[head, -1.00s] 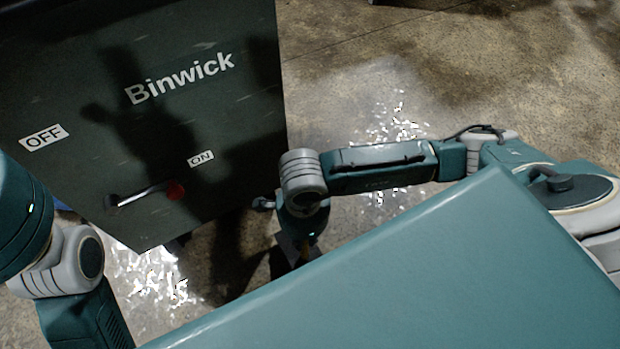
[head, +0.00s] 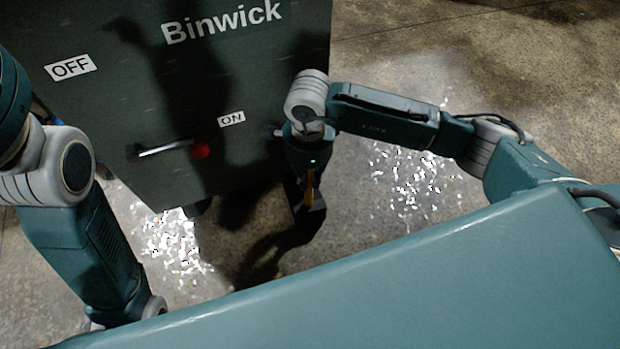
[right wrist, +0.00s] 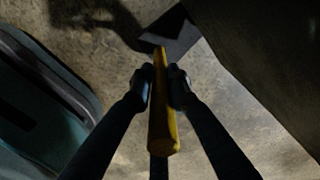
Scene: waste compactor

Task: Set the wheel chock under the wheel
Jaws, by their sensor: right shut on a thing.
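My right gripper (head: 309,187) is shut on the yellow handle (right wrist: 163,125) of the wheel chock. The chock's dark wedge (head: 311,214) hangs below the gripper in the head view, by the lower right corner of the Binwick compactor (head: 270,80). In the right wrist view the dark wedge (right wrist: 174,34) is at the far end of the handle, over the floor and beside a large dark surface. I cannot tell whether it touches the floor. A dark shape under the compactor's lower edge may be a wheel (head: 197,207); it is mostly in shadow. My left gripper is hidden.
The compactor front has a lever with a red knob (head: 200,150) between the OFF and ON labels. Bright scraps (head: 172,245) lie on the concrete floor below the compactor, with more scraps (head: 418,180) at right. My teal body covers the bottom of the head view.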

